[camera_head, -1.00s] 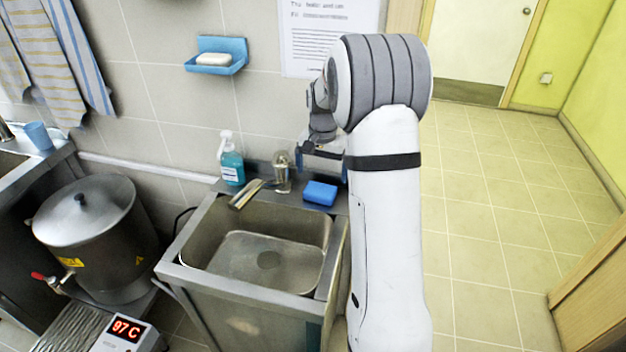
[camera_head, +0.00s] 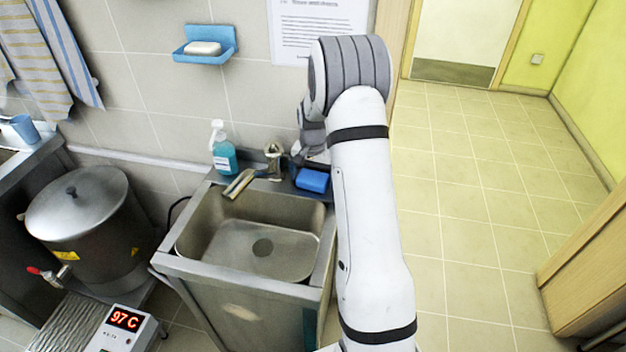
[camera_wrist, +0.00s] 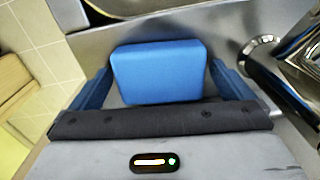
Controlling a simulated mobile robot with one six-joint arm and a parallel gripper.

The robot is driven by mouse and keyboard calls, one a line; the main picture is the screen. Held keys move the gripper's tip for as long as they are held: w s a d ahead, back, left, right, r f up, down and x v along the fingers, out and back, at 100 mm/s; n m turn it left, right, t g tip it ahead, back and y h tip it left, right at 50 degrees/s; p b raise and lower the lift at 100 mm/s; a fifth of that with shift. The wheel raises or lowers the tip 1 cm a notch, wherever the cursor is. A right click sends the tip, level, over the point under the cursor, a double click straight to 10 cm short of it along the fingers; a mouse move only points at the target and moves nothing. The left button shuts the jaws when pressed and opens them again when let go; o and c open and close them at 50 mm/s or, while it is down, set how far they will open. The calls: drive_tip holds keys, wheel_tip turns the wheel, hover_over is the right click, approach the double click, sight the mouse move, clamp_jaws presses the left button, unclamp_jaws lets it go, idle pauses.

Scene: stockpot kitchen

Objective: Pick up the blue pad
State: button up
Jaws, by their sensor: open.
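The blue pad (camera_head: 312,180) lies on the steel ledge at the back right of the sink, beside the tap. In the wrist view the blue pad (camera_wrist: 160,72) sits between the two blue fingers of my gripper (camera_wrist: 160,88). The fingers are open, one at each side of the pad, with a narrow gap showing on each side. In the head view my gripper is mostly hidden behind my arm, close to the pad.
The tap (camera_head: 272,160) stands just left of the pad, and its chrome body (camera_wrist: 295,60) is close to one finger. A soap bottle (camera_head: 223,152) stands farther left. The sink basin (camera_head: 255,245) is empty. A large pot (camera_head: 85,225) with a lid stands at left.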

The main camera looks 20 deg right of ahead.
sight(313, 177)
drive_tip(key=shift+c, duration=0.2)
drive_tip(key=c, duration=0.9)
drive_tip(key=shift+o, duration=0.2)
wheel_tip(313, 177, up, 10)
drive_tip(key=b, duration=0.1)
drive_tip(key=o, duration=0.5)
drive_tip(key=shift+c, duration=0.2)
drive_tip(key=c, duration=0.4)
